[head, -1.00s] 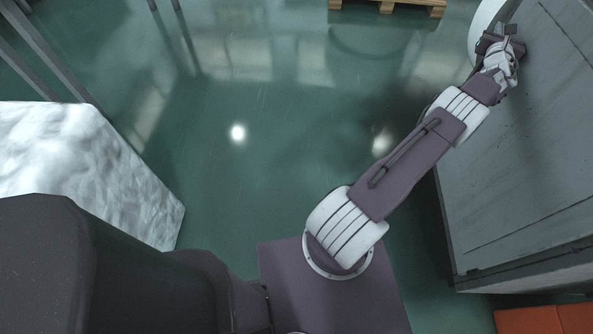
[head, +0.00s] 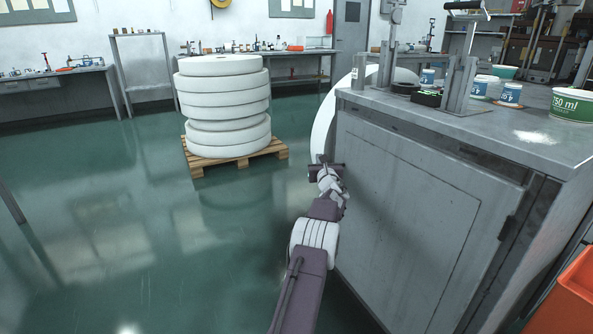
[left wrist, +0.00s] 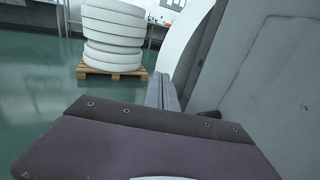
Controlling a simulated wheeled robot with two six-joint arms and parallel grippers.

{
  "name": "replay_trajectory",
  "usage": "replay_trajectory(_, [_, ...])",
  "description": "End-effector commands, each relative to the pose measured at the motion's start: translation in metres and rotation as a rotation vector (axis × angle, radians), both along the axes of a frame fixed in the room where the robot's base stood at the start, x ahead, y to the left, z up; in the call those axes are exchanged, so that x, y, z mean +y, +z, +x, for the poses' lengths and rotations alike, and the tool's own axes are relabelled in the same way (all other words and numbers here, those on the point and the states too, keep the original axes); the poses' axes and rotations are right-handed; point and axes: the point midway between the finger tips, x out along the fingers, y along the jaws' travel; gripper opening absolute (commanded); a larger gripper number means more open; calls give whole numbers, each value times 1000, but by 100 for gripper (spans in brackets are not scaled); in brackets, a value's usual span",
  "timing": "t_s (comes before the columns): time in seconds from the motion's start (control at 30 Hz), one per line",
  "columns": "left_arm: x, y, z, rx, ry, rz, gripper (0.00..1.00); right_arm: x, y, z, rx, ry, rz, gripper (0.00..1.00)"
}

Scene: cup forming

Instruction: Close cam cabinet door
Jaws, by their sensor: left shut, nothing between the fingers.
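The grey cabinet (head: 350,125) stands at the right in the head view. Its side facing me carries a large flat grey door panel (head: 410,215) with a dark hinge-like fitting near its right edge. The panel looks about flush with the side; I cannot tell whether it is fully shut. My left gripper (head: 327,164) is by the cabinet's far left edge, shut and empty. In the left wrist view its fingers (left wrist: 166,92) point forward, left of a grey panel face (left wrist: 280,80). Contact with the door is unclear. My right gripper is out of view.
A large white curved form (head: 324,118) stands just beyond the gripper. White rolls (head: 225,100) are stacked on a wooden pallet (head: 270,152). Tubs (head: 510,94) and metal fixtures stand on the cabinet top. An orange bin (head: 570,295) is at lower right. Green floor at left is clear.

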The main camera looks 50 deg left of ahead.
Motion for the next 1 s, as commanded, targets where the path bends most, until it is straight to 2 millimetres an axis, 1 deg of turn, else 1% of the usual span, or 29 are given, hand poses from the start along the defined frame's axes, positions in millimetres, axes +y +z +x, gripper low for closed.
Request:
replay_trajectory(0.03, [2,-4,-7,0,1,0,0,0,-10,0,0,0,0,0])
replay_trajectory(0.17, [9,-3,-31,1,3,1,0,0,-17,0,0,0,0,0])
replay_trajectory(0.2, [12,-2,-40,1,5,1,0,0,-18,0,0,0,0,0])
replay_trajectory(0.3, [16,-1,-57,1,4,0,0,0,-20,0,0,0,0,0])
replay_trajectory(0.43, [21,0,-73,1,3,-1,0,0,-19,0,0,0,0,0])
replay_trajectory(0.57, [21,0,-78,-1,1,-1,0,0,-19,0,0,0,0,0])
replay_trajectory(0.9, [21,0,-77,-1,0,-1,0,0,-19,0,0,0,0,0])
replay_trajectory(0.97, [15,2,-72,-1,-12,-1,0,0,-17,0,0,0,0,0])
replay_trajectory(1.0, [6,9,-64,-5,-29,4,0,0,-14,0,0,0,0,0])
